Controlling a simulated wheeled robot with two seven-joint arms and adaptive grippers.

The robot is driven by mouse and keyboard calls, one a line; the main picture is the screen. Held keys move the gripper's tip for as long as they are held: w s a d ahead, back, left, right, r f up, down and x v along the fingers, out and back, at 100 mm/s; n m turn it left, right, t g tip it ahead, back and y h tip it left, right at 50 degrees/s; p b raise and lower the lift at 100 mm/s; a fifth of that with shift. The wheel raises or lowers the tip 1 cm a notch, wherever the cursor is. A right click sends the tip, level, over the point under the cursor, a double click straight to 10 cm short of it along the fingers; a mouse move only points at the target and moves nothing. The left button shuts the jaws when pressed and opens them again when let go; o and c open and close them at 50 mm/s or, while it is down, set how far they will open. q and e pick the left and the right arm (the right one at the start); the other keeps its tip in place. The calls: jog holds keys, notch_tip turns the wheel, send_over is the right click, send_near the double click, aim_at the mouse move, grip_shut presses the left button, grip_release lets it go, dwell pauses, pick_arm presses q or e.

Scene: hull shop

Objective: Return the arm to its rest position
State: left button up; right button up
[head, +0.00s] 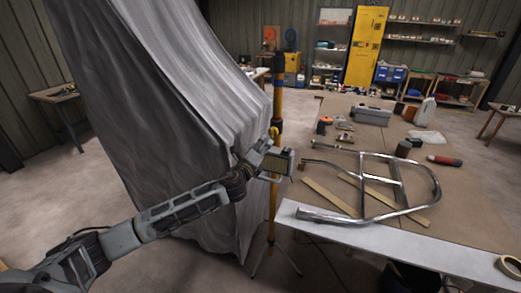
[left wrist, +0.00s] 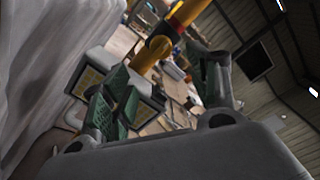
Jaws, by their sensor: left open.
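My left arm reaches in from the left in the head view, stretched out low in front of the grey drape. My left gripper (head: 284,166) is at its end, beside the yellow and black stand pole (head: 272,205) and close to the near left edge of the table. In the left wrist view, the fingers of my left gripper (left wrist: 165,88) are spread apart with green pads, and I see nothing held. The yellow pole (left wrist: 183,18) with a red band and a round joint shows beyond them. I cannot tell whether a finger touches it. My right gripper is not in view.
The grey drape (head: 165,100) hangs close behind my left arm. The table (head: 470,205) holds a bent metal tube frame (head: 395,185), wooden strips, a grey toolbox (head: 372,115) and a red-handled tool (head: 444,161). The stand's legs spread on the floor.

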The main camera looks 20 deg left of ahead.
pick_arm(q)
jog(key=shift+s, duration=0.2)
dwell(0.5)
